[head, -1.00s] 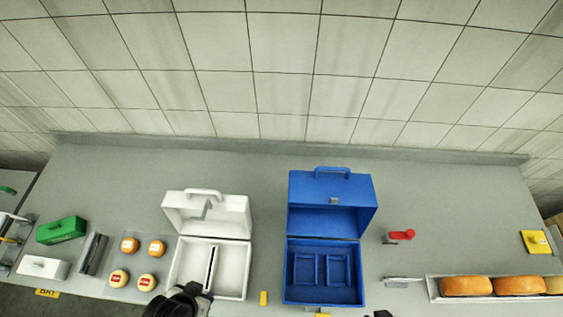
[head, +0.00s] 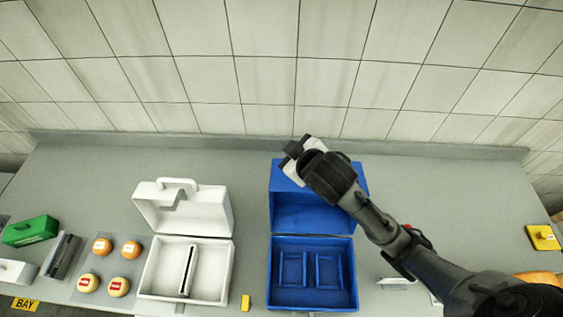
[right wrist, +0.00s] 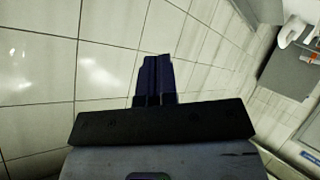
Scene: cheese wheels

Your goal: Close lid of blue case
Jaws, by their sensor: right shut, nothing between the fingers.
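The blue case (head: 266,290) stands on the counter with its lid (head: 300,212) raised at the back. Its base lies open and shows two inner compartments. My right arm reaches in from the right, and its gripper (head: 287,153) is at the top edge of the raised lid, hiding the lid's handle. I cannot tell whether it touches the lid. In the right wrist view the gripper's fingers (right wrist: 155,80) are together with nothing between them, against the tiled wall. My left gripper is out of view.
An open white case (head: 226,285) stands left of the blue case. A small yellow block (head: 245,302) lies between them. Small cheese wheels (head: 102,246), a green box (head: 30,231) and a yellow item (head: 543,237) are farther out. The tiled wall rises behind the counter.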

